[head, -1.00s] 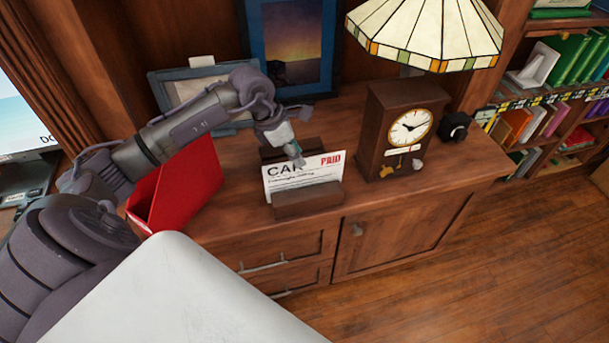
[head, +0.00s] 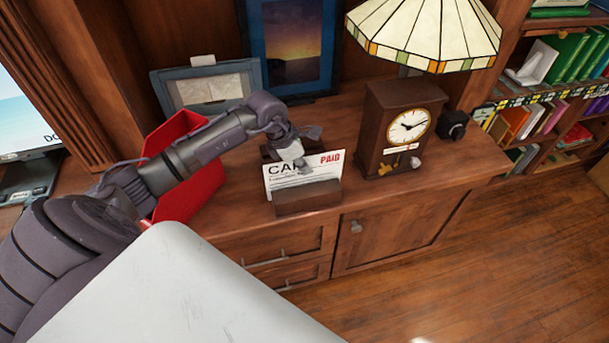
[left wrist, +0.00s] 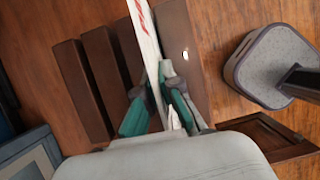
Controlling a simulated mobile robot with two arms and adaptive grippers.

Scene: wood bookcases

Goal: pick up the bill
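The bill (head: 284,179) is a white paper with black print and a red "PAID" stamp. It stands upright in a brown wooden holder (head: 308,200) on the cabinet top. My left gripper (head: 297,160) is at the bill's upper edge and covers part of its print. In the left wrist view the bill (left wrist: 144,28) runs edge-on between the two teal-padded fingers (left wrist: 156,88), one on each side. The fingertips are close to the paper; whether they press on it I cannot tell. The holder's wooden slats (left wrist: 108,75) lie beside it. My right gripper is not in view.
A red folder or box (head: 190,200) stands left of the holder, close to my left arm. A clock (head: 398,128) and a stained-glass lamp (head: 427,35) stand to the right. Framed pictures (head: 296,42) lean behind. Open floor (head: 500,260) lies at the front right.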

